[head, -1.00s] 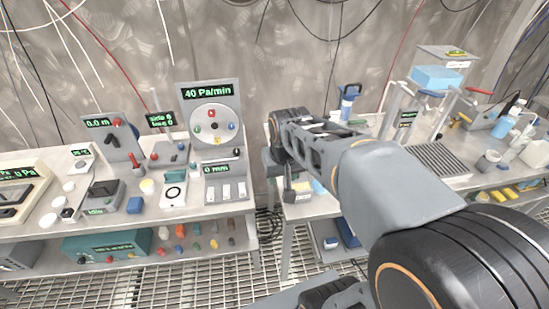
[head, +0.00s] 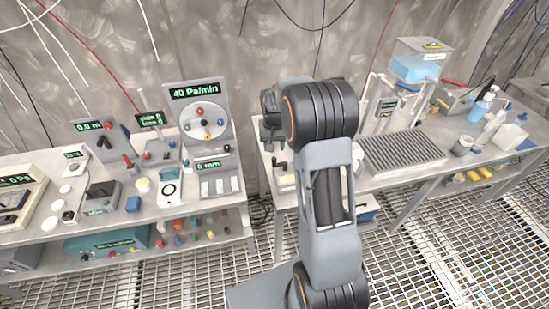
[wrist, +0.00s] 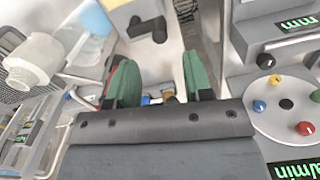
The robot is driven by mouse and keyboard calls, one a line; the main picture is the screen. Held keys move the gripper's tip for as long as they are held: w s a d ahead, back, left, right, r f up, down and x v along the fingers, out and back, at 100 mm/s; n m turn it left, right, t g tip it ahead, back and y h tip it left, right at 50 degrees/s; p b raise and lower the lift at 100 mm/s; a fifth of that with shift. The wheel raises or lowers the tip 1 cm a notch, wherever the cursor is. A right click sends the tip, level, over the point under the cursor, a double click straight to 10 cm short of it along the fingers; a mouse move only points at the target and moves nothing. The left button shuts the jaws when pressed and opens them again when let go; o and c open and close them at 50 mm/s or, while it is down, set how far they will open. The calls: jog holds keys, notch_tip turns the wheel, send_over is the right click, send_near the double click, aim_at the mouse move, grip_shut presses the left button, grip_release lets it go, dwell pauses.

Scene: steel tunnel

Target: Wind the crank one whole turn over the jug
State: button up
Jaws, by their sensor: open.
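My gripper (wrist: 160,76) shows in the wrist view with its two green fingers apart and nothing held between them. A grey block with a black handle (wrist: 152,27) lies beyond the fingertips at the top; it may be the crank, but I cannot tell surely. A small black handle (head: 280,163) also shows in the head view at the left end of the right bench, just left of my arm. I cannot pick out the jug with certainty. My own arm hides part of that bench and most of my gripper in the head view.
A dial panel (head: 203,122) reading 40 Pa/min stands on the left bench; its coloured knobs show close to my gripper's right in the wrist view. A ribbed grey tray (head: 403,152) and a clear box with blue contents (head: 418,68) stand on the right bench. A gap separates the benches.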

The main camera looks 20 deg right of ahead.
aim_at(274, 158)
notch_tip(274, 158, down, 8)
jog(key=shift+r+p, duration=0.2)
jog(key=shift+p, duration=0.35)
grip_shut()
